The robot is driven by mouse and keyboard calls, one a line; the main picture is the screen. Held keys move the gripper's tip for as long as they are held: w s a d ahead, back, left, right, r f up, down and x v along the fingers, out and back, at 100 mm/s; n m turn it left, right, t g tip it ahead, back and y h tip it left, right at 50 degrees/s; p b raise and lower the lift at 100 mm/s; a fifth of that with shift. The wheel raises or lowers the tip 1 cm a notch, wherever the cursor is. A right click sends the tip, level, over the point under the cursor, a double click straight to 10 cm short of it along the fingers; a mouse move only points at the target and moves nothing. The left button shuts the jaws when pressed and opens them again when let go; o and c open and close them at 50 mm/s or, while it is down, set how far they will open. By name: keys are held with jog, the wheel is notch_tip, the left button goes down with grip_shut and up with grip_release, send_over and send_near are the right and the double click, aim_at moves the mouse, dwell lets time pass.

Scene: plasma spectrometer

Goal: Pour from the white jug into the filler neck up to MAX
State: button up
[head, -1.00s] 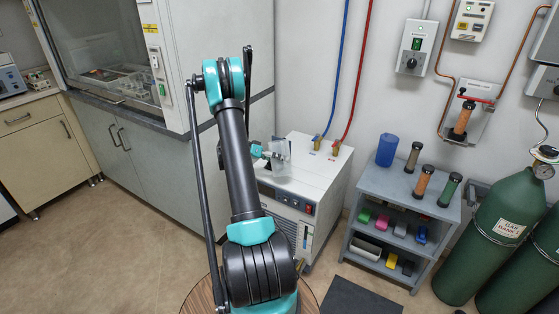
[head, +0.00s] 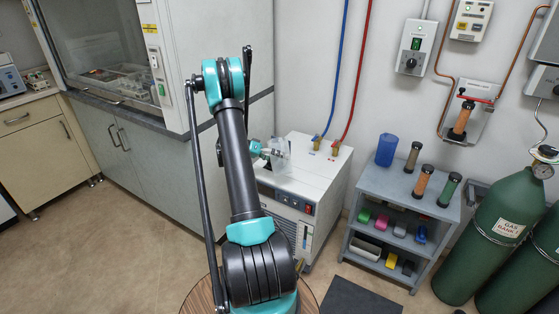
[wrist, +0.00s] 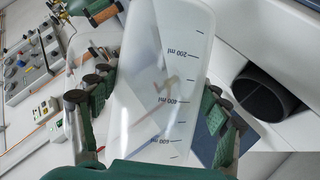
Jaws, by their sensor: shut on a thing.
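The white jug (wrist: 165,70) is translucent, with marks such as 200 ml and 400 ml. My gripper (wrist: 155,115) is shut on it, fingers on both sides. In the head view the jug (head: 281,148) is tilted above the top of the white cabinet (head: 318,160), held by my gripper (head: 262,150). In the wrist view a dark round opening (wrist: 268,90), apparently the filler neck, lies right of the jug, apart from it. A narrow level strip (head: 303,236) shows on the cabinet front; its MAX mark is unreadable. I cannot tell whether liquid flows.
A blue hose (head: 337,70) and a red hose (head: 361,75) run down to brass valves on the cabinet top. The fume hood (head: 170,60) stands close on the left.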

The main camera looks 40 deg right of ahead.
dwell(0.5)
jog(key=shift+s+r+n+g, duration=0.1)
jog(key=shift+r+n+g, duration=0.35)
jog(key=shift+r, duration=0.2)
jog(key=shift+r+n+g, duration=0.65)
jog(key=shift+r+n, duration=0.2)
jog(key=shift+r, duration=0.15)
dwell(5.8)
